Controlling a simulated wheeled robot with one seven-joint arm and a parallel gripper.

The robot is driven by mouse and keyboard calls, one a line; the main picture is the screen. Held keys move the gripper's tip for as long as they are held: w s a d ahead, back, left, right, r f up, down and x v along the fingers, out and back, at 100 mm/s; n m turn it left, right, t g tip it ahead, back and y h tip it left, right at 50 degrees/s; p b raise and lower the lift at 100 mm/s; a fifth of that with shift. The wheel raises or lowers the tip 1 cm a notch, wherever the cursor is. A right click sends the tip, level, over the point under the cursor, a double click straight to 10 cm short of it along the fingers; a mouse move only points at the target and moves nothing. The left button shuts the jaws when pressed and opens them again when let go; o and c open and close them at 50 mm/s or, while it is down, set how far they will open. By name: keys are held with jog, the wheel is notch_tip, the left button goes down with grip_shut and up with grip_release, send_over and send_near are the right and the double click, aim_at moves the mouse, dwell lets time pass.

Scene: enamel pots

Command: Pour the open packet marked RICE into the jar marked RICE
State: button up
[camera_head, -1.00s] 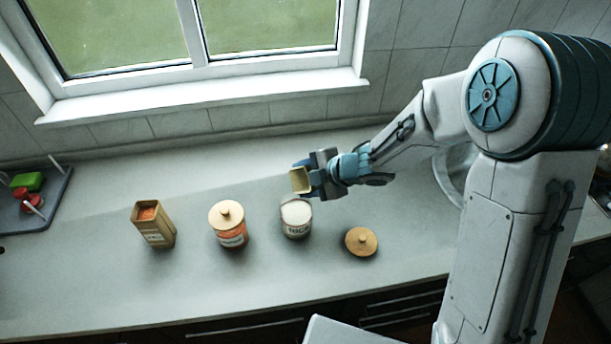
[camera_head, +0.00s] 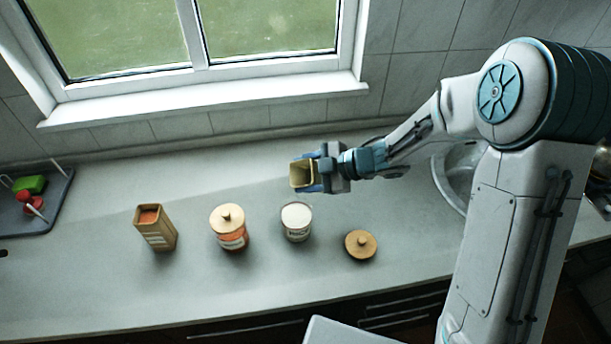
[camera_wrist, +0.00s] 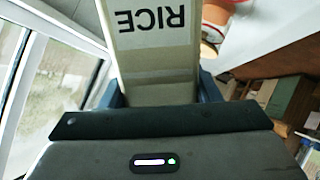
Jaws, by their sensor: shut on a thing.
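The RICE packet (camera_head: 302,174) is a tan open-topped box. My gripper (camera_head: 318,174) is shut on it and holds it above the counter, behind the jar in the head view. The packet's inside looks empty from what shows. In the wrist view its face (camera_wrist: 152,40) carries the word RICE upside down, and the gripper's fingers lie at its sides. The glass jar (camera_head: 296,222) stands upright and lidless, with white contents near its top; its label is too small to read now but read like RICE earlier. A wooden lid (camera_head: 361,244) lies on the counter right of the jar.
A lidded jar with orange contents (camera_head: 229,228) stands left of the open jar. Another tan packet with orange contents (camera_head: 156,228) stands further left. A dark tray (camera_head: 40,221) with red and green items is at the far left. A sink (camera_head: 452,172) lies behind my arm.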

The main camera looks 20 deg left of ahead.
notch_tip(320, 180, up, 3)
jog(key=shift+f+m+g+y, duration=0.15)
jog(key=shift+m+g+y, duration=0.75)
jog(key=shift+m+y, duration=0.25)
notch_tip(320, 180, up, 3)
jog(key=m+g+y, duration=0.1)
jog(key=m+y, duration=0.1)
jog(key=y, duration=0.1)
jog(key=shift+m+g, duration=0.3)
jog(key=shift+m, duration=0.05)
